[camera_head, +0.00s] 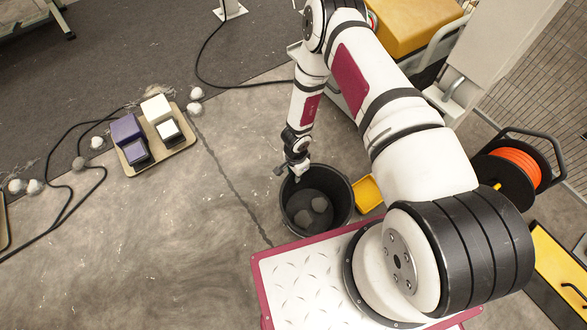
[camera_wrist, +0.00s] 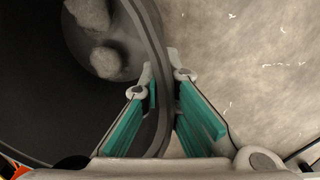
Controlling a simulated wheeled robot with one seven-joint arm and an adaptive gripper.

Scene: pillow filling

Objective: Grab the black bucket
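The black bucket (camera_head: 343,213) stands upright on the floor in the head view, with grey lumps at its bottom. In the wrist view its dark inside (camera_wrist: 35,80) fills the left side, and its rim runs down between my fingers. My gripper (camera_head: 292,172) is at the bucket's upper left rim, pointing down. In the wrist view my gripper (camera_wrist: 162,75) has one finger inside the wall and one outside. The fingers are close together on the rim and look shut on it. The exact contact is hard to see.
A tan tray (camera_head: 187,142) with white and purple boxes lies to the left, with grey lumps and black cables around it. A yellow bin (camera_head: 367,194) sits right beside the bucket. An orange cable reel (camera_head: 512,170) stands at the right. The floor left of the bucket is clear.

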